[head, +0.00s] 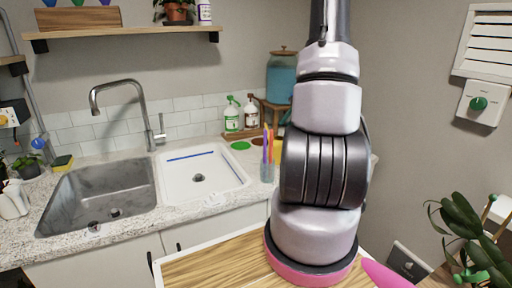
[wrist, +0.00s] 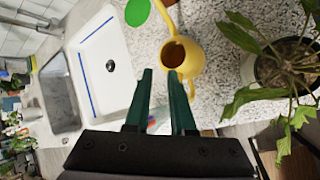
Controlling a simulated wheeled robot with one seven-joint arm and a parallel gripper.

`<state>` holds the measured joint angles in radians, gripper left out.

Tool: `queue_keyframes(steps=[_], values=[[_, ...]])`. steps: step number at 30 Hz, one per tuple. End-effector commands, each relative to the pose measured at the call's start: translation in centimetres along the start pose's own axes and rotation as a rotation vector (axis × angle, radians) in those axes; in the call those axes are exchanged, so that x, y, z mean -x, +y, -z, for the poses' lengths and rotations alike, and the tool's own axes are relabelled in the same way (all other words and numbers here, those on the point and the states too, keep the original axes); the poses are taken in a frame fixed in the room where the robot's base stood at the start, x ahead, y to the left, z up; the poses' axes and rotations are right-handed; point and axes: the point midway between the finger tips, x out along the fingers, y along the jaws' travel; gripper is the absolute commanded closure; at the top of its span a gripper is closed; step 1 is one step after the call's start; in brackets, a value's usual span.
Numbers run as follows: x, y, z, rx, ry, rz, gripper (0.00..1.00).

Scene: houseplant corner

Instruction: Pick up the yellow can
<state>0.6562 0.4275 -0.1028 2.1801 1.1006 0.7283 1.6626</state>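The yellow can (wrist: 194,66) is a small watering can on the speckled counter, with an open round top and a spout towards the top of the wrist view. My gripper (wrist: 160,72) has two dark green fingers, apart with nothing held between them. In the wrist view the fingertips point towards the can, and the right one overlaps its lower left edge. I cannot tell whether they touch. In the head view my arm hides most of the area where the can stands, and the gripper does not show.
A potted leafy plant (wrist: 291,66) stands close right of the can. A green disc (wrist: 137,12) lies near its spout. A cup of coloured pens (head: 267,170) stands beside the white sink basin (head: 203,190). Spray bottles (head: 232,118) and a blue-filled jar (head: 282,78) stand behind.

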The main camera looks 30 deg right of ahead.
Motion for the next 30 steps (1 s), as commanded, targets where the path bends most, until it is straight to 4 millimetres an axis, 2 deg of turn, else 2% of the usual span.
queue_keyframes(steps=[1,4,12,17,27,30], values=[[-0.3,-0.8,0.0,-0.041,-0.003,0.005,0.78],[-1.4,-1.3,-0.1,-0.073,-0.005,0.007,0.78],[-5.4,-1.2,0.0,-0.069,-0.004,0.006,0.78],[-6.4,-1.2,0.0,-0.069,-0.004,0.006,0.78],[-10.9,-1.1,0.4,-0.067,-0.003,0.006,0.78],[-11.3,-1.1,0.4,-0.067,-0.005,0.006,0.78]])
